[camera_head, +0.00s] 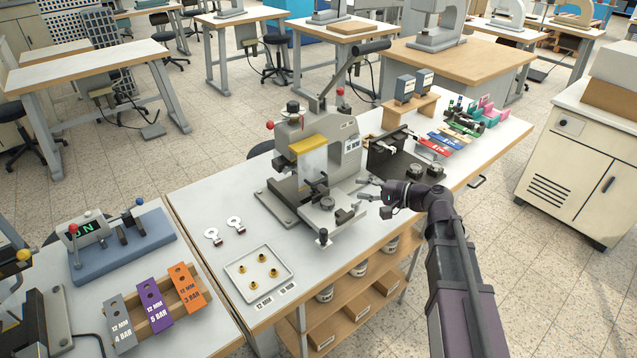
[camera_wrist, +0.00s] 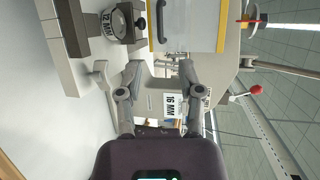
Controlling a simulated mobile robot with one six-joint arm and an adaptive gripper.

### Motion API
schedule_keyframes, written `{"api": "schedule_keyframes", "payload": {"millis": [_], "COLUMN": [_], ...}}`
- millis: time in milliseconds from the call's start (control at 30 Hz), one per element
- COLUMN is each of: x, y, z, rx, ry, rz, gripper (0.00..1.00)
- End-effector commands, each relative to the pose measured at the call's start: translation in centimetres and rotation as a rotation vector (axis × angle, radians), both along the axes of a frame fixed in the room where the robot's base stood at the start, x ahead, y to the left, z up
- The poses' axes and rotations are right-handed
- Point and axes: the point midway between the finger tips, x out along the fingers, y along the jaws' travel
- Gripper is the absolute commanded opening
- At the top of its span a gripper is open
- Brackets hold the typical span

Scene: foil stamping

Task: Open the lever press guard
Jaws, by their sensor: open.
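The lever press (camera_head: 346,150) is a grey machine on the white bench, with a long black-gripped lever (camera_head: 372,47) raised at its top. Its guard (camera_head: 312,163) is a clear panel with a yellow top edge, hanging down over the front of the press. In the wrist view the guard (camera_wrist: 198,25) shows at the top, turned sideways, with yellow edges and a dark handle (camera_wrist: 161,28). My gripper (camera_head: 370,190) is open and empty, to the right of the guard and apart from it. In the wrist view its fingers (camera_wrist: 160,72) are spread, short of the handle.
A tray (camera_head: 243,285) with brass pieces and two metal tags lie left of the press. A black fixture (camera_head: 400,168) stands close behind my gripper. A "16 MM" label (camera_wrist: 173,105) shows beyond my fingers. Shelves sit below the bench; open floor lies on the right.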

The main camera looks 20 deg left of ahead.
Motion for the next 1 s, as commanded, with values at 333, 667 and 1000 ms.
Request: {"api": "schedule_keyframes", "payload": {"millis": [333,667,1000], "x": [0.4,1.1,1.8], "y": [2.3,6.7,11.4], "z": [-0.6,-1.6,-2.5], "rx": [-0.001,-0.001,-0.001], "ry": [0.001,0.0,0.001], "rz": [0.002,0.003,0.002], "gripper": [0.48,0.48,0.48]}}
